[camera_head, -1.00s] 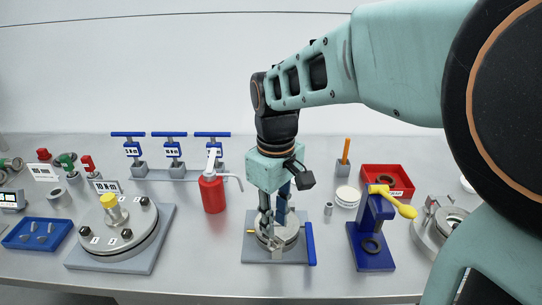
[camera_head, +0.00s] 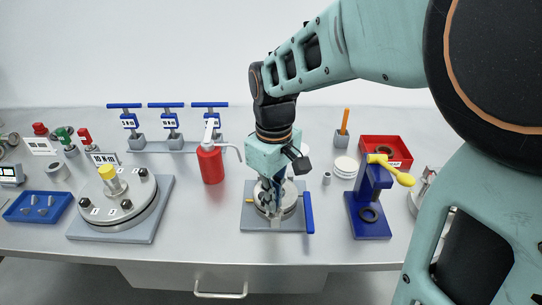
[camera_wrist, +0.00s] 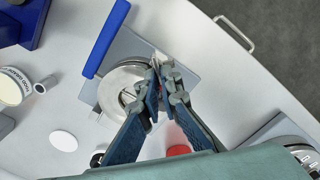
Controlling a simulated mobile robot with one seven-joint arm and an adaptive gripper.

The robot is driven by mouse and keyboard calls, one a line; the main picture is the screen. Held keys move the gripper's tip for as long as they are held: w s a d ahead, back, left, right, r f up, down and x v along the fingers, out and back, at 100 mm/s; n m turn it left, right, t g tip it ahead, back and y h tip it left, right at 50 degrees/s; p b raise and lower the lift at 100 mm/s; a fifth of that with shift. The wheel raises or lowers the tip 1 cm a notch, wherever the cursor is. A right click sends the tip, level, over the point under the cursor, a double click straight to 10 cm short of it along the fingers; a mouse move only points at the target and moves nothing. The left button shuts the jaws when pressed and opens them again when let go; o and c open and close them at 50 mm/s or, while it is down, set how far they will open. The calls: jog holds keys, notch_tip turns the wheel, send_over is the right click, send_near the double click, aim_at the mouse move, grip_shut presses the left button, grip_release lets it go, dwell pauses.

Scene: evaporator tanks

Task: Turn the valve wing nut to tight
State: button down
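The valve fixture is a round metal lid (camera_head: 290,205) on a grey base plate (camera_head: 250,221), with a blue bar (camera_head: 308,212) along its right side. The lid (camera_wrist: 115,88) and the blue bar (camera_wrist: 104,42) also show in the wrist view. My gripper (camera_head: 274,211) points down over the front part of the lid. In the wrist view its fingertips (camera_wrist: 160,72) are close together at the lid's edge, around or beside a small metal piece (camera_wrist: 155,61), perhaps the wing nut. The fingers hide most of this piece, so I cannot tell whether they grip it.
A blue stand with a yellow lever (camera_head: 371,210) and a red bin (camera_head: 388,150) stand to the right. A red pump bottle (camera_head: 210,163) and a bolted flange (camera_head: 120,205) are to the left. The table's front edge is close to the fixture.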

jog(key=shift+m, duration=0.3)
jog(key=m, duration=0.3)
jog(key=shift+w, duration=0.1)
jog(key=c, duration=2.2)
grip_release()
jog(key=shift+o, duration=0.2)
notch_tip(320, 180, up, 12)
jog(key=shift+d, duration=0.1)
